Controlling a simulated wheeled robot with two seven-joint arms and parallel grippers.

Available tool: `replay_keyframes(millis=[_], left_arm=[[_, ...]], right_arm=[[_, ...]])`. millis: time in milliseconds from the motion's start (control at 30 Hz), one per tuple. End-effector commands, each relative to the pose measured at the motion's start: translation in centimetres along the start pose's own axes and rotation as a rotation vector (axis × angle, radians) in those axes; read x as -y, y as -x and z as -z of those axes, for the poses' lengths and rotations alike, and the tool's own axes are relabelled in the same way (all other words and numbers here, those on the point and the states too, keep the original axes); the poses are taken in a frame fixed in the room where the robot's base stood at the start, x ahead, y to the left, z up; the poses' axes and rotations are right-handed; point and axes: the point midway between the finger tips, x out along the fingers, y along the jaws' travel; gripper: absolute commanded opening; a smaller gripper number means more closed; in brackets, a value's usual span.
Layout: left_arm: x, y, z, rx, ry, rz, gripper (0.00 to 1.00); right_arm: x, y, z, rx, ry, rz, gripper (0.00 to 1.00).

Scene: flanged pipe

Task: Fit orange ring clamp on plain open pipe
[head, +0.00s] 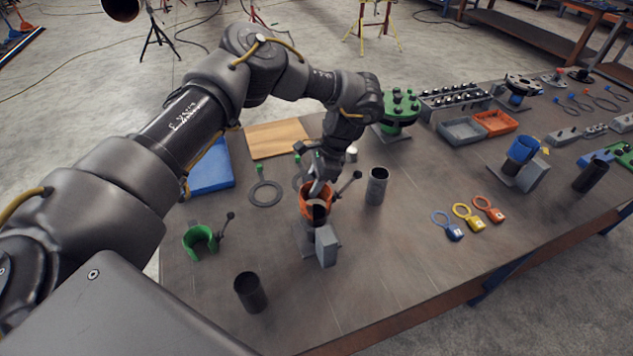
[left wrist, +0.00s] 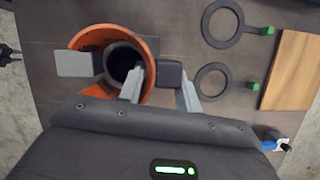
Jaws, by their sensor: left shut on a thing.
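The orange ring clamp (head: 307,190) is in the grip of my left gripper (head: 318,184) near the middle of the table. In the left wrist view the clamp (left wrist: 92,38) surrounds the dark open mouth of an upright pipe (left wrist: 122,58). One finger of my left gripper (left wrist: 160,88) lies inside the ring and the other outside, shut on its side. In the head view the pipe (head: 316,222) stands below the clamp beside a grey block (head: 326,246). I cannot tell how far down the clamp sits. My right gripper is out of view.
A grey pipe piece (head: 376,186) stands close right of the clamp. A green clamp (head: 200,240) and a dark pipe piece (head: 250,292) stand front left. Flat rings (head: 265,194) and a wooden board (head: 277,138) lie behind. The table's front middle is clear.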

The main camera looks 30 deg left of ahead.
Motion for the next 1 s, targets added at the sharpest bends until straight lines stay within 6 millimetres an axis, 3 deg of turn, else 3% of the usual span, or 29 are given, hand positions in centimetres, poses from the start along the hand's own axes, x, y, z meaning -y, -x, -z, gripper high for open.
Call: replay_keyframes(millis=[500, 1000], left_arm=[[0.0, -0.1, 0.1, 0.0, 0.0, 0.001, 0.0], [-0.1, -2.5, 1.0, 0.001, 0.0, 0.001, 0.0]], right_arm=[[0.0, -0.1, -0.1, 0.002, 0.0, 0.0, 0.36], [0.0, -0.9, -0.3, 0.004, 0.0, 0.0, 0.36]])
